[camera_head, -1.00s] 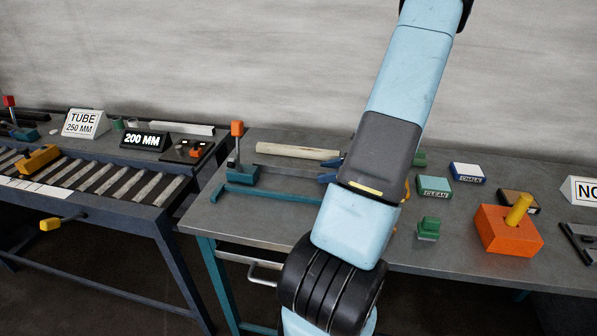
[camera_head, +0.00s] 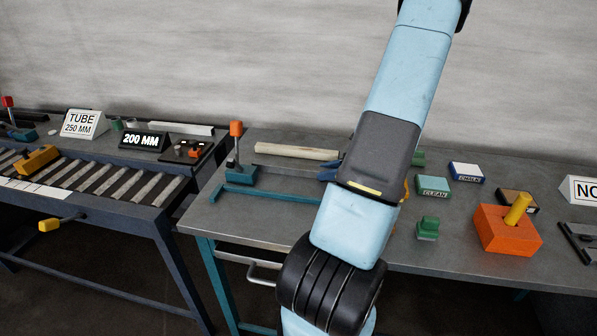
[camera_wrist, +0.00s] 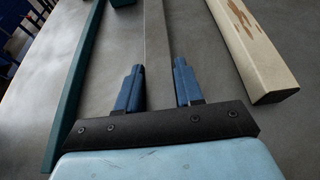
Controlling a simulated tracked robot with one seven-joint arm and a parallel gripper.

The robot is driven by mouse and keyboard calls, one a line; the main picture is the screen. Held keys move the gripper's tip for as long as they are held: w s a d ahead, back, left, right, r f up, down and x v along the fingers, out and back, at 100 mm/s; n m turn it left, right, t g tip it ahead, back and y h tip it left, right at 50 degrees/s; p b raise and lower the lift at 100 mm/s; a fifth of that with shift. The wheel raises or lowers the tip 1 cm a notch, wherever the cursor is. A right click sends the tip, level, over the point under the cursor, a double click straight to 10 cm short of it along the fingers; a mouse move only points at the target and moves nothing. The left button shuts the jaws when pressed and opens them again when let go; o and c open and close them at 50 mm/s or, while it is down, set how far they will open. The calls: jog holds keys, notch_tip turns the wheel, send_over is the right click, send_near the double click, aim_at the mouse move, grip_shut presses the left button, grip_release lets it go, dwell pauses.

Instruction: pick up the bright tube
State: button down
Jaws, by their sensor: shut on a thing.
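A plain grey metal tube, the bright tube (camera_wrist: 155,40), runs lengthwise between the two blue fingers of my gripper (camera_wrist: 158,72) in the wrist view. My gripper is shut on it, with one finger along each side. I cannot tell whether the tube is clear of the bench. In the head view my gripper's blue fingers (camera_head: 329,170) show just left of my arm. My arm hides part of the grip there.
A cream bar with brown stains (camera_wrist: 246,42) lies right of the grip, and a teal bar (camera_wrist: 72,90) lies left. An orange-topped post (camera_head: 237,150) stands at the bench's left. Green blocks and an orange block (camera_head: 508,233) stand to the right. A roller table (camera_head: 120,185) is further left.

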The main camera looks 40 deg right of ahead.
jog(key=shift+r, duration=0.45)
notch_tip(320, 180, up, 2)
jog(key=shift+r, duration=0.1)
jog(key=s+a+r, duration=0.8)
jog(key=s+r, duration=0.2)
jog(key=s, duration=0.1)
jog(key=shift+s, duration=0.25)
